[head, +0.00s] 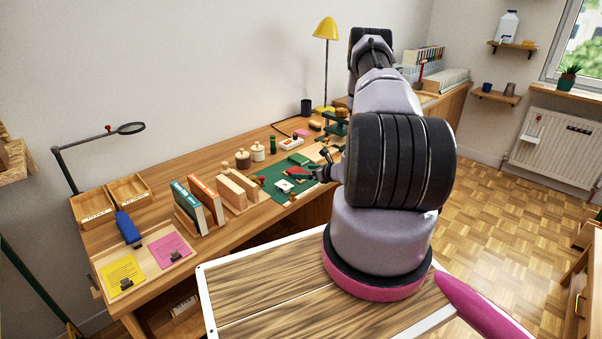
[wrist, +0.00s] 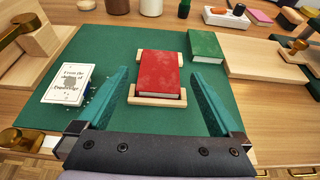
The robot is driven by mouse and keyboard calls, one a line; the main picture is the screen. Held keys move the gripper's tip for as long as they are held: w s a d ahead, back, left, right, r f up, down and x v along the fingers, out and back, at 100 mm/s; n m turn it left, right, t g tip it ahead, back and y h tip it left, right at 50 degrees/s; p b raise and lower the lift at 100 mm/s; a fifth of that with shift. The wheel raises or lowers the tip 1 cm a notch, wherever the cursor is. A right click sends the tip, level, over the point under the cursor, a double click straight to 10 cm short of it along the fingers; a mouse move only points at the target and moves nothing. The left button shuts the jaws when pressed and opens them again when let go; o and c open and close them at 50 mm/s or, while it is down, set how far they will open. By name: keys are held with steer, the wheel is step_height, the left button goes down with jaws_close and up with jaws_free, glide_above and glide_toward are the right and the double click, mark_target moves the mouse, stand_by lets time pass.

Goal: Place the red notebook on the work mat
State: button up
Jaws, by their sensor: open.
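The red notebook (wrist: 158,72) lies flat on a small pale wooden rest (wrist: 157,101) in the middle of the wrist view. That rest stands on the green work mat (wrist: 105,45). My gripper (wrist: 159,70) is open, with one teal finger at each side of the notebook and a gap on both sides. The fingers do not visibly touch it. In the head view, the mat (head: 270,185) is on the far part of the desk and my arm hides part of that area.
A white book (wrist: 68,84) lies on the mat to the left, and a green book (wrist: 205,44) lies at its far right. Wooden blocks with brass parts flank the mat. Jars (head: 257,151) and a yellow lamp (head: 326,35) stand behind. Upright books (head: 187,205) stand left.

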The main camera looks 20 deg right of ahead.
steer(key=v, duration=0.9)
steer(key=w+a+r+n+g+y, duration=0.1)
steer(key=w+a+r+n+y, duration=0.2)
steer(key=r, duration=0.4)
steer(key=a+r+n+g+y, duration=0.1)
steer(key=a+r+n, duration=0.2)
steer(key=a+r, duration=0.35)
steer(key=s+a+r+n+g+y, duration=0.1)
steer(key=s+a+r+n+g, duration=0.3)
steer(key=r, duration=0.4)
steer(key=s+a+r+n+g+y, duration=0.1)
steer(key=a+r+n, duration=0.4)
steer(key=r, duration=0.4)
steer(key=s+a+r+n+g+h, duration=0.1)
steer(key=s+a+r+n+h, duration=0.2)
steer(key=s+r, duration=0.35)
steer(key=s+a+r+n+g+h, duration=0.1)
steer(key=s+a+r+n, duration=0.2)
steer(key=s+r+n, duration=0.3)
steer(key=s+d+r+n+t+h, duration=0.2)
steer(key=s+r, duration=0.4)
steer(key=s, duration=0.5)
steer(key=n+t+h, duration=0.1)
steer(key=n+h, duration=0.1)
steer(key=shift+s+d+h, duration=0.2)
steer(key=shift+s+h, duration=0.05)
steer(key=shift+h, duration=0.05)
